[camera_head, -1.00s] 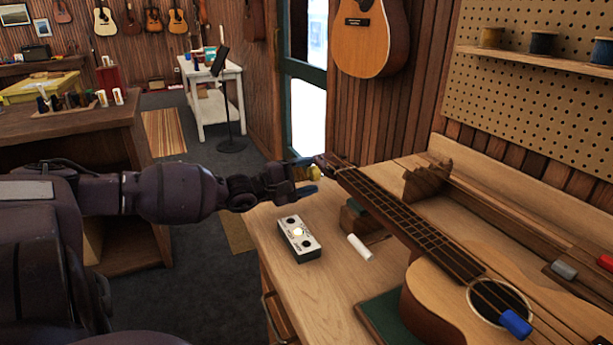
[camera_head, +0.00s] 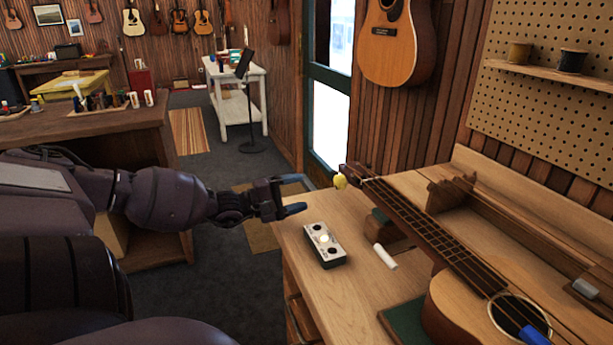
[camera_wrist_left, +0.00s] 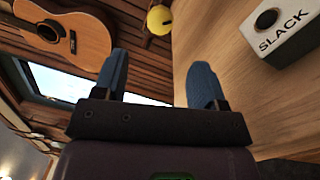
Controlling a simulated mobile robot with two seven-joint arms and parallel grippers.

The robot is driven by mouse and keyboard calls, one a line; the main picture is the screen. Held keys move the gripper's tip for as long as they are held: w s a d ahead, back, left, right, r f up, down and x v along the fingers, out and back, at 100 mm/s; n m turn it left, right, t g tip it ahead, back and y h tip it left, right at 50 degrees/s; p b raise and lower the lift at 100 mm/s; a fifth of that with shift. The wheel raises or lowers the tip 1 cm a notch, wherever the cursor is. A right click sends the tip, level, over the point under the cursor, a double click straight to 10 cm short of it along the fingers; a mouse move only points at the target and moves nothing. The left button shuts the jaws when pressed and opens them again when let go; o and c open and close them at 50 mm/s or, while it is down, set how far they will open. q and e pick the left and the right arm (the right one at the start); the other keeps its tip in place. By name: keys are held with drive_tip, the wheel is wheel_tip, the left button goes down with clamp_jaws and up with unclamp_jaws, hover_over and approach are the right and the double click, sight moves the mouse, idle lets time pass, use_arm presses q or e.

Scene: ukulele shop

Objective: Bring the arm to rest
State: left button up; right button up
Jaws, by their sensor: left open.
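My left gripper (camera_head: 298,194) is open and empty, beside the left edge of the workbench (camera_head: 345,300). Its two blue fingers are spread apart in the left wrist view (camera_wrist_left: 160,85). My left arm reaches in from the left, about level. A yellow knob-like piece (camera_head: 340,181) sits at the headstock end of a ukulele (camera_head: 460,310), a short gap to the right of the fingertips. The yellow piece also shows in the left wrist view (camera_wrist_left: 159,19), beyond the fingers and touched by neither. My right gripper is not in view.
A guitar (camera_head: 398,45) hangs on the wall. Open floor lies left of the bench.

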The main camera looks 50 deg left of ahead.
use_arm(q)
drive_tip(key=shift+s+a, duration=0.15)
drive_tip(key=shift+s, duration=0.35)
idle(0.3)
